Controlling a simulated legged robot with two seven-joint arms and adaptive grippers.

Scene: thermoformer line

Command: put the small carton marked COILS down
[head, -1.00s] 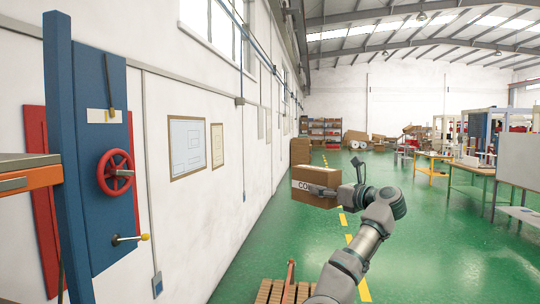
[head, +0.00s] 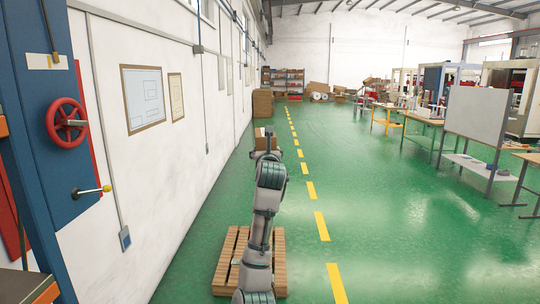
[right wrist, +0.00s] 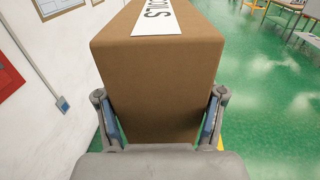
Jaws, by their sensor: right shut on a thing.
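The small brown carton (right wrist: 158,85) marked COILS fills the middle of the right wrist view, with its white label at the top. My right gripper (right wrist: 160,125) is shut on it, one finger along each side. In the head view the carton (head: 265,143) shows only partly, behind my right gripper (head: 267,156) and arm. It is held in the air, out beyond the wooden pallet (head: 221,272) on the floor. The carton's underside is hidden. My left gripper is not in view.
Brown boxes (head: 262,103) stand by the wall farther off. Work tables (head: 421,117) and a whiteboard (head: 473,122) are on the right. The green floor between is clear.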

